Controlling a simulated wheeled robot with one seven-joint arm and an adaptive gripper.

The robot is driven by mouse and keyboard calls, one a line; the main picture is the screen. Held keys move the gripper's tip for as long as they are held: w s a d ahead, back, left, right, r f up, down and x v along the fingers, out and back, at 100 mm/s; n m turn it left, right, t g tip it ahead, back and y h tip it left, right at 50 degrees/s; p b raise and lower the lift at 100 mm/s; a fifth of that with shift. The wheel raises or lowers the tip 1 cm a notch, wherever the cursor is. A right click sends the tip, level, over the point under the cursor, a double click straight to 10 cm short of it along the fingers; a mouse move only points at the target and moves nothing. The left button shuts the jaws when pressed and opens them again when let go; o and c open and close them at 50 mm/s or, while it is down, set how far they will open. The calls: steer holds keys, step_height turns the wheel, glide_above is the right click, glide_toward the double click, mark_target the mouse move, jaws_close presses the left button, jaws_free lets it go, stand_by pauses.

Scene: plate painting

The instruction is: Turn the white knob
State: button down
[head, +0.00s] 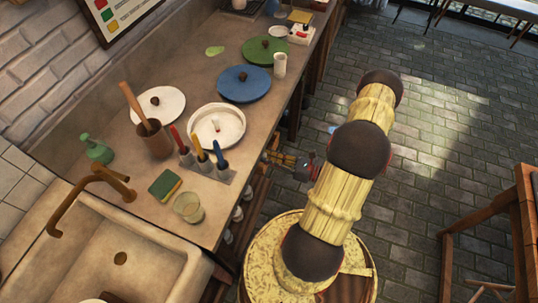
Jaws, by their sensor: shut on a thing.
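My gripper (268,157) is at the front edge of the counter, just right of the painting plates, with its fingers pointing left toward the counter front. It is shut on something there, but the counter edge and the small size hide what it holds. Several pale, whitish knobs run along the counter's front face. One knob (237,213) is below the brush holder and another knob (227,236) is nearer the sink. The gripper lies roughly in line with this row, beyond the knobs I can make out.
A sink (60,225) is at lower left. The paved floor (450,130) at right is open; a wooden table (528,200) stands far right.

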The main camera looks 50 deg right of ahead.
steer(key=shift+m+p, duration=1.85)
steer(key=shift+m, duration=1.95)
steer(key=c, duration=1.6)
jaws_free()
steer(key=shift+s, duration=0.1)
steer(key=v, duration=1.2)
